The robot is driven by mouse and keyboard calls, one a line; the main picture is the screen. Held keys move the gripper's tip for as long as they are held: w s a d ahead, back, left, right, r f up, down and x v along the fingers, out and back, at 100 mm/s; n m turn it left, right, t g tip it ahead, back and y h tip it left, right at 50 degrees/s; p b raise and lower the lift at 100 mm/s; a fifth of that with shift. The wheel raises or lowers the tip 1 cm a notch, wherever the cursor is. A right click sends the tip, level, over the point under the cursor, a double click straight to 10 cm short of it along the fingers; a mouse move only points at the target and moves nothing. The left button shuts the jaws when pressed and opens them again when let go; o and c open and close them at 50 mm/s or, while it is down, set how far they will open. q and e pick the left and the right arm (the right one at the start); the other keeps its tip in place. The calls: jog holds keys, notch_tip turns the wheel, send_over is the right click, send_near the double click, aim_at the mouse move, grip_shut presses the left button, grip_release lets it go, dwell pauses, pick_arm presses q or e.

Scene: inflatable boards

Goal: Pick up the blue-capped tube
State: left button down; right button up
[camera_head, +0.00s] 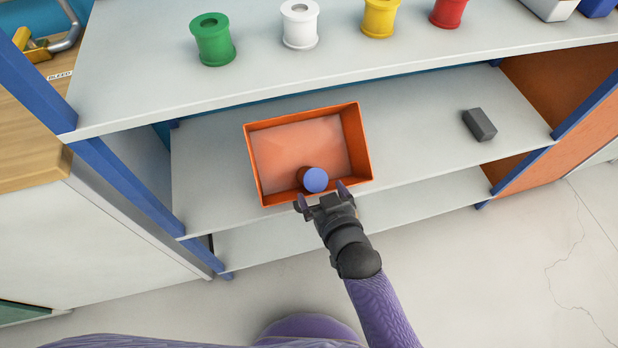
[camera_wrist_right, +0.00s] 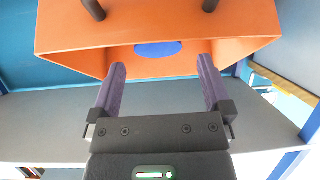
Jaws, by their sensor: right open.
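The blue-capped tube (camera_head: 315,180) stands inside an orange bin (camera_head: 363,150), near the bin's front wall. Its round blue cap faces up toward the head camera, and a bit of dark brownish body shows beside it. In the right wrist view the blue cap (camera_wrist_right: 158,48) shows inside the orange bin (camera_wrist_right: 70,35), ahead of and between the fingers. My right gripper (camera_head: 323,193) is open at the bin's front edge, its fingers pointing toward the tube. The right gripper (camera_wrist_right: 163,85) holds nothing. My left gripper is not in view.
The bin sits on the middle shelf (camera_head: 420,130). A dark grey block (camera_head: 479,124) lies to its right. Green (camera_head: 212,40), white (camera_head: 300,24), yellow (camera_head: 381,17) and red (camera_head: 448,12) spools stand on the upper shelf. Bare shelf lies on both sides of the bin.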

aim_at(316, 181)
jog(key=b+x, duration=0.3)
jog(key=x, duration=0.2)
jog(key=shift+d+f, duration=0.1)
jog(key=shift+f, duration=0.05)
jog(key=shift+w, duration=0.15)
jog(key=shift+r, duration=0.2)
jog(key=c, duration=1.2)
grip_shut()
